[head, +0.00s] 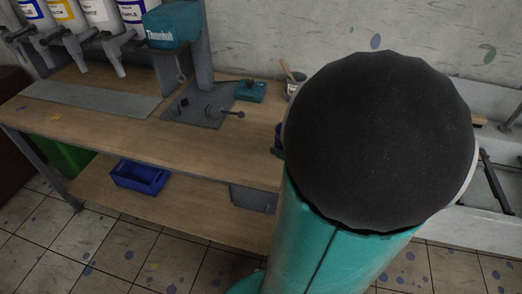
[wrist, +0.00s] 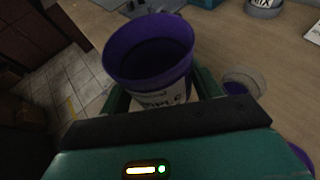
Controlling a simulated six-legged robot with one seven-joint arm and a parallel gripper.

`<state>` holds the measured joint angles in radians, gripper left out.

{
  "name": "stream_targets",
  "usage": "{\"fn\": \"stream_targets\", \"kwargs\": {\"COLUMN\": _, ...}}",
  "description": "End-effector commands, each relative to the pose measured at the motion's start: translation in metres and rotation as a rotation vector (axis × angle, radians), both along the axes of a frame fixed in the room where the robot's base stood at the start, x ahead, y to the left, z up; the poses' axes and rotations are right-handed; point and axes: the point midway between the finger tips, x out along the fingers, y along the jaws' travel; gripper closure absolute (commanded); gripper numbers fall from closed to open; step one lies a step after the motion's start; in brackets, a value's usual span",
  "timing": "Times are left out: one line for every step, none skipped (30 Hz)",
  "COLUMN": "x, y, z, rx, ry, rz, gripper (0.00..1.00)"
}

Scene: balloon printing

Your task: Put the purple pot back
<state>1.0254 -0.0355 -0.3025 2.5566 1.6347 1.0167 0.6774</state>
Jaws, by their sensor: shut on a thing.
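The purple pot (wrist: 150,70) is in the wrist view, with a purple rim, dark inside and a white label partly reading "PLE". My gripper (wrist: 150,102) is shut around it, with a green finger on each side. The pot looks near upright, close to the edge of the wooden bench. I cannot tell whether it touches the bench top. In the head view my own arm hides most of the pot and gripper; only a small purple bit (head: 278,138) shows at the arm's left edge.
The wooden bench (head: 120,120) carries a grey plate, a teal machine (head: 172,24), hanging paint dispensers (head: 100,15) and a grey pot with a stick (head: 293,85). A clear cup (wrist: 243,82) stands right of the pot. A blue bin (head: 140,177) sits on the lower shelf.

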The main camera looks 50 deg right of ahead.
Motion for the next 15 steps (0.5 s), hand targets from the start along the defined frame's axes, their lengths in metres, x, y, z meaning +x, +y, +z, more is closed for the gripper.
{"fn": "stream_targets", "kwargs": {"x": 0.005, "y": -0.002, "z": -0.004, "rx": 0.003, "ry": 0.002, "rz": 0.000, "gripper": 0.64}}
{"fn": "stream_targets", "kwargs": {"x": 0.008, "y": -0.004, "z": -0.006, "rx": 0.003, "ry": 0.002, "rz": -0.001, "gripper": 0.64}}
{"fn": "stream_targets", "kwargs": {"x": 0.015, "y": -0.006, "z": -0.010, "rx": 0.004, "ry": 0.001, "rz": -0.002, "gripper": 0.64}}
{"fn": "stream_targets", "kwargs": {"x": 0.021, "y": -0.007, "z": -0.013, "rx": 0.004, "ry": 0.002, "rz": -0.001, "gripper": 0.64}}
{"fn": "stream_targets", "kwargs": {"x": 0.027, "y": -0.009, "z": -0.016, "rx": 0.005, "ry": 0.002, "rz": 0.000, "gripper": 0.64}}
{"fn": "stream_targets", "kwargs": {"x": 0.036, "y": -0.012, "z": -0.020, "rx": 0.004, "ry": 0.001, "rz": 0.002, "gripper": 0.64}}
{"fn": "stream_targets", "kwargs": {"x": 0.042, "y": -0.014, "z": -0.023, "rx": 0.005, "ry": 0.001, "rz": 0.000, "gripper": 0.64}}
{"fn": "stream_targets", "kwargs": {"x": 0.048, "y": -0.016, "z": -0.026, "rx": 0.005, "ry": 0.001, "rz": 0.001, "gripper": 0.64}}
{"fn": "stream_targets", "kwargs": {"x": 0.057, "y": -0.019, "z": -0.030, "rx": 0.004, "ry": 0.001, "rz": 0.001, "gripper": 0.64}}
{"fn": "stream_targets", "kwargs": {"x": 0.063, "y": -0.021, "z": -0.033, "rx": 0.005, "ry": 0.001, "rz": -0.001, "gripper": 0.64}}
{"fn": "stream_targets", "kwargs": {"x": 0.070, "y": -0.023, "z": -0.036, "rx": 0.004, "ry": 0.001, "rz": 0.001, "gripper": 0.64}}
{"fn": "stream_targets", "kwargs": {"x": 0.078, "y": -0.026, "z": -0.039, "rx": 0.004, "ry": 0.000, "rz": 0.001, "gripper": 0.64}}
{"fn": "stream_targets", "kwargs": {"x": 0.084, "y": -0.027, "z": -0.043, "rx": 0.006, "ry": 0.001, "rz": 0.000, "gripper": 0.64}}
{"fn": "stream_targets", "kwargs": {"x": 0.087, "y": -0.029, "z": -0.048, "rx": 0.005, "ry": 0.001, "rz": -0.001, "gripper": 0.64}}
{"fn": "stream_targets", "kwargs": {"x": 0.091, "y": -0.030, "z": -0.055, "rx": 0.006, "ry": 0.001, "rz": -0.002, "gripper": 0.64}}
